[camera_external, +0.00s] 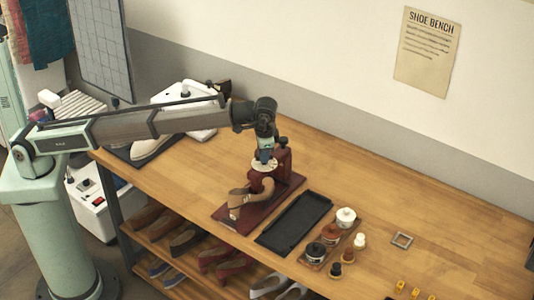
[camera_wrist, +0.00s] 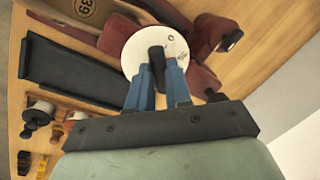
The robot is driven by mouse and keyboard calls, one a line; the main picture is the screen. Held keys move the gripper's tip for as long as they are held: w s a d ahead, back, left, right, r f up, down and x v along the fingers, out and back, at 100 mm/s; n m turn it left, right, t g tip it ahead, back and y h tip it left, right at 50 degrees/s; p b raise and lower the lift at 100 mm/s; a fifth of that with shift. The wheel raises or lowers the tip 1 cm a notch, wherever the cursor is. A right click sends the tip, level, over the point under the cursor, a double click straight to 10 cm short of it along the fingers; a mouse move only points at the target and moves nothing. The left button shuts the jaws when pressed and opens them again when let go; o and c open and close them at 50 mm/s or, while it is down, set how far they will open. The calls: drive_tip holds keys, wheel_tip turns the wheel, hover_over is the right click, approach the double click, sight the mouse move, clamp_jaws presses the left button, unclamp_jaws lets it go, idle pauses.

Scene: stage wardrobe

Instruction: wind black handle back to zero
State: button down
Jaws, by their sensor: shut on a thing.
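The black handle (camera_wrist: 156,57) stands at the middle of a pale round dial (camera_wrist: 137,42) in the wrist view. My gripper (camera_wrist: 158,72) is shut on the handle, with a blue finger on either side of it. In the external view the dial (camera_external: 265,165) sits on the dark red stand (camera_external: 285,160) on the bench, with my gripper (camera_external: 265,158) right above it. The handle is hidden there by my gripper. The dial's marks are too small to read.
An empty black tray (camera_external: 295,222) lies to the right of the stand. Several jars, such as a white one (camera_external: 345,216), stand beyond it. The back right of the bench is clear.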

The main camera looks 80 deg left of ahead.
drive_tip(key=n+g, duration=0.1)
drive_tip(key=n, duration=0.4)
drive_tip(key=shift+w+n, duration=0.15)
drive_tip(key=shift+n, duration=0.15)
drive_tip(key=shift+w+n+g+h, duration=0.1)
drive_tip(key=shift+n+g+h, duration=0.25)
drive_tip(key=shift+n, duration=1.75)
drive_tip(key=c, duration=1.1)
unclamp_jaws()
drive_tip(key=shift+o, duration=0.2)
